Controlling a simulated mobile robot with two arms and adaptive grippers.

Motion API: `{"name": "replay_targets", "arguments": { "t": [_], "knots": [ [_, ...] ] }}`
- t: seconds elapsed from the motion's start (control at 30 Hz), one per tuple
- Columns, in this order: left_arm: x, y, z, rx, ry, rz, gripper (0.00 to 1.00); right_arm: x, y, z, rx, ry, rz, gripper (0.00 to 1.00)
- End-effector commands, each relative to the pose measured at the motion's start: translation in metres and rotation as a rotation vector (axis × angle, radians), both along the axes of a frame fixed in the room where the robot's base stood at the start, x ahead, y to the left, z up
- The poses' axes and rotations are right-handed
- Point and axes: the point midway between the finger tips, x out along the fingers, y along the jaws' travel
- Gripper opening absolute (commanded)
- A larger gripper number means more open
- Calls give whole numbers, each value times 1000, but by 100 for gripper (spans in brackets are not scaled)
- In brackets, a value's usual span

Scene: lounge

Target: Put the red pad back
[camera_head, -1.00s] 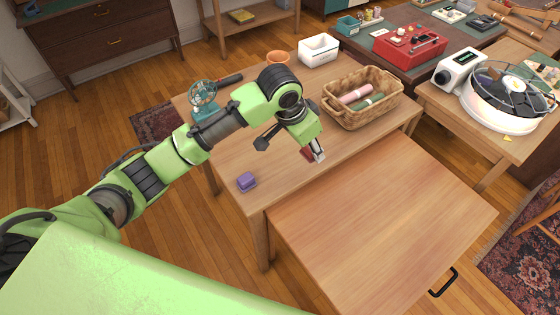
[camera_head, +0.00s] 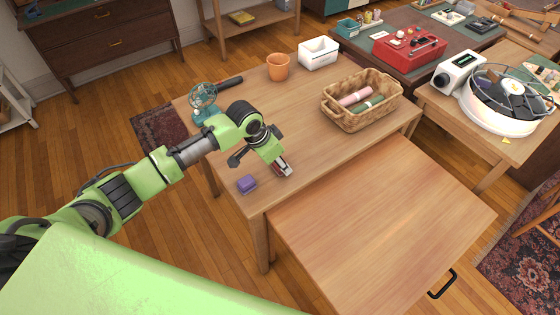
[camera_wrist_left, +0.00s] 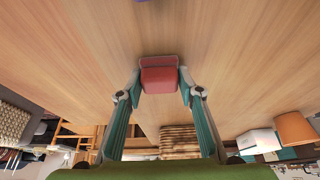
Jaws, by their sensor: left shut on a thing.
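My left gripper (camera_head: 283,170) is shut on the red pad (camera_wrist_left: 160,76), which shows between both fingertips in the left wrist view. In the head view the gripper is low over the near left part of the wooden table (camera_head: 330,155), and only a little red shows at its tip. I cannot tell whether the pad touches the table. A purple pad (camera_head: 246,184) lies on the table near the left front corner, a short way left of the gripper. Its edge also shows at the top of the wrist view (camera_wrist_left: 141,1). My right gripper is not in view.
A teal fan (camera_head: 203,100), an orange pot (camera_head: 278,66), a white box (camera_head: 318,52) and a wicker basket (camera_head: 352,120) with rolls stand on the table. A wide wooden panel (camera_head: 385,225) with a black handle juts out in front. The table's middle is clear.

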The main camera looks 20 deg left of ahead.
Motion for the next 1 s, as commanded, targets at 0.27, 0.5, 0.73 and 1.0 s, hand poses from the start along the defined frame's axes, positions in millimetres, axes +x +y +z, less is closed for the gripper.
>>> {"name": "replay_targets", "arguments": {
  "t": [0.27, 0.5, 0.73, 1.0],
  "knots": [
    [0, 0, -3, 0, 0, 0, 14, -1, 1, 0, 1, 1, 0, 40],
    [0, 0, -2, 0, 0, 0, 51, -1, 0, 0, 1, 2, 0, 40],
    [1, 0, 2, 1, -2, 1, 51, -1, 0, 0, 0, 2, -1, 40],
    [-12, 11, 44, 1, -4, 0, 51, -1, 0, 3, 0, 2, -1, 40]
  ]
}}
